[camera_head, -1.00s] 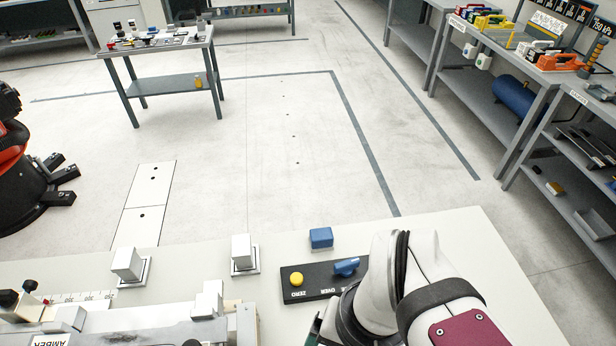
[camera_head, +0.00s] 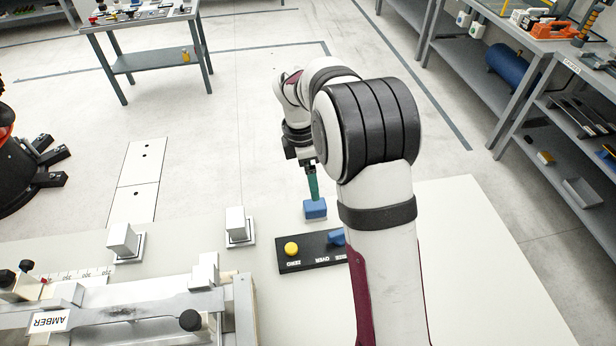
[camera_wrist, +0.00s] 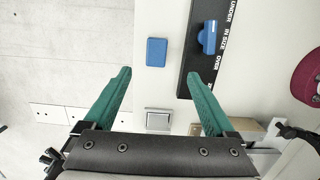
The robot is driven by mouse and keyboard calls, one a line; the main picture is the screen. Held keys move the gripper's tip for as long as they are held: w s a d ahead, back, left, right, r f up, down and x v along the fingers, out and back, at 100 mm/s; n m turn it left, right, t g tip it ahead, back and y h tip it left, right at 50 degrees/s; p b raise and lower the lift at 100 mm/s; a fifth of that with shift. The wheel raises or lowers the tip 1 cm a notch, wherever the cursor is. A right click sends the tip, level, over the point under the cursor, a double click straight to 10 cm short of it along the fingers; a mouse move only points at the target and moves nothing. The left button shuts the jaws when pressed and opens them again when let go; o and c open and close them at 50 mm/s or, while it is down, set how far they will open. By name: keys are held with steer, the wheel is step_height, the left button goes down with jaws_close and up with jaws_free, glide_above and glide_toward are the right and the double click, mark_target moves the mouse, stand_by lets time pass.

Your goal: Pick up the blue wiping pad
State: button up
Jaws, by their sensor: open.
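The blue wiping pad (camera_head: 315,209) is a small blue block on the pale table, behind the black panel. In the wrist view the pad (camera_wrist: 156,52) lies beyond the fingertips, between their lines and nearer the middle. My gripper (camera_wrist: 160,75) has two green fingers spread wide with nothing between them. In the head view my gripper (camera_head: 312,190) points down just above or behind the pad; the exact gap cannot be told there.
The black panel (camera_head: 290,262) with a yellow button (camera_head: 291,249) and a blue knob (camera_head: 337,238) lies close to the pad. A white block on a metal plate (camera_head: 238,227) stands to its left. The AMBER fixture (camera_head: 130,318) fills the front left.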

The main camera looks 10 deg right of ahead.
mark_target(316, 204)
steer(key=f, duration=0.4)
steer(key=d+f, duration=0.1)
steer(key=f, duration=0.8)
steer(key=shift+w+d+f, duration=0.1)
steer(key=shift+w+d, duration=0.05)
steer(key=shift+w, duration=0.2)
jaws_close()
step_height(316, 204, up, 4)
steer(key=shift+f, duration=0.1)
steer(key=s+d+r, duration=0.6)
steer(key=d+r, duration=0.1)
steer(key=d, duration=0.3)
steer(key=shift+r, duration=0.15)
